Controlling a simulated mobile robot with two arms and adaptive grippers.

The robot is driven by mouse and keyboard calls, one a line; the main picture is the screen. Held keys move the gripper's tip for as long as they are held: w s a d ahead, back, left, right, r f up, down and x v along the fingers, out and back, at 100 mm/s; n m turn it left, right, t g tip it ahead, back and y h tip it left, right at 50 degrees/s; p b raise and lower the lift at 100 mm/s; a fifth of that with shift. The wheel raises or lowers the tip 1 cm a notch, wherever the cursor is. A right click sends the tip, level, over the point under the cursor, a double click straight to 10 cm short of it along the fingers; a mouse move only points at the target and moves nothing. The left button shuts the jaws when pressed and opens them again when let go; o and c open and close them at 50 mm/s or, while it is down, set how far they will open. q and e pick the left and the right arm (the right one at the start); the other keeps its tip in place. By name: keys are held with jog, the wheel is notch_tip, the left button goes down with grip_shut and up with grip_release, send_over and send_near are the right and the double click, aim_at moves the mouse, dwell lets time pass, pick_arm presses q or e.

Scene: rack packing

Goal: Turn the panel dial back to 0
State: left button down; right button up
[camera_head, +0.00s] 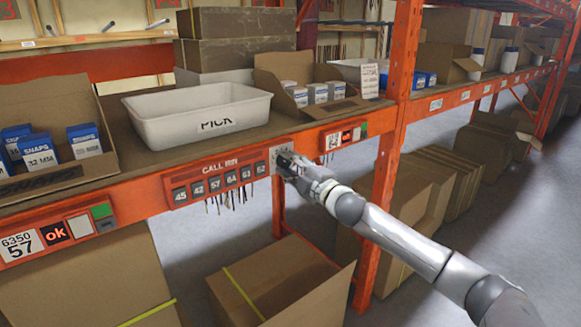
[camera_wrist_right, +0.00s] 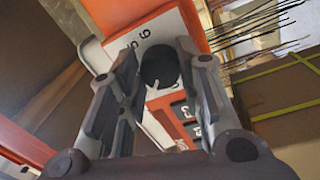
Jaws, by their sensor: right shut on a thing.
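The panel dial (camera_wrist_right: 159,68) is a dark round knob on a pale plate in the right wrist view. Small digits are printed beside it, but the pointer position cannot be read. My right gripper (camera_wrist_right: 160,82) is shut on the dial, with a finger on each side of it. In the head view my right gripper (camera_head: 287,163) reaches the pale dial plate (camera_head: 277,153) at the right end of the red CALL BIN panel (camera_head: 216,169) and hides the knob. My left gripper is not in view.
A white PICK tote (camera_head: 200,128) and open cartons of small boxes (camera_head: 84,140) stand on the shelf above. Thin wires (camera_head: 228,198) hang beneath the panel. An orange upright (camera_head: 385,160) stands right of my gripper, and open cardboard boxes (camera_head: 275,280) sit below.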

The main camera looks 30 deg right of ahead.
jog(key=n, duration=0.4)
jog(key=shift+y, duration=0.3)
jog(key=n, duration=0.5)
jog(key=shift+y, duration=0.3)
jog(key=o, duration=1)
jog(key=shift+o, duration=0.2)
jog(key=shift+s, duration=0.1)
jog(key=shift+s+d+f, duration=0.15)
jog(key=shift+s+d, duration=0.05)
jog(key=shift+s, duration=0.75)
jog(key=s+d, duration=0.1)
jog(key=s, duration=0.8)
jog(key=shift+s+f, duration=0.25)
jog(key=shift+s, duration=0.15)
